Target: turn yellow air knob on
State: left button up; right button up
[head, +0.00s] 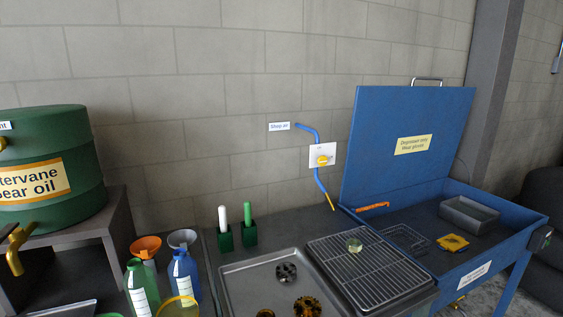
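The yellow air knob (322,160) sits on a small white plate (316,165) on the grey block wall, above the bench. A blue air hose (319,181) runs past the plate, from near the "Shop air" label (279,126) down to a yellow nozzle tip (331,203). The knob is too small to tell how it is turned. Neither of my grippers is in the head view.
A blue parts washer (487,264) with its lid (408,140) raised stands at right. A metal tray (240,283) with dark parts and a wire rack (368,270) lie below the knob. Bottles, funnels and a green gear oil drum (62,135) are at left.

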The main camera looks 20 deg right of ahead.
aim_at(322, 161)
jog(key=z, duration=0.55)
jog(key=k, duration=1.35)
jog(key=z, duration=1.15)
jog(key=i, duration=0.75)
jog(key=z, duration=1)
jog(key=i, duration=2)
jog(key=u, duration=1.5)
jog(key=i, duration=0.65)
jog(key=u, duration=0.7)
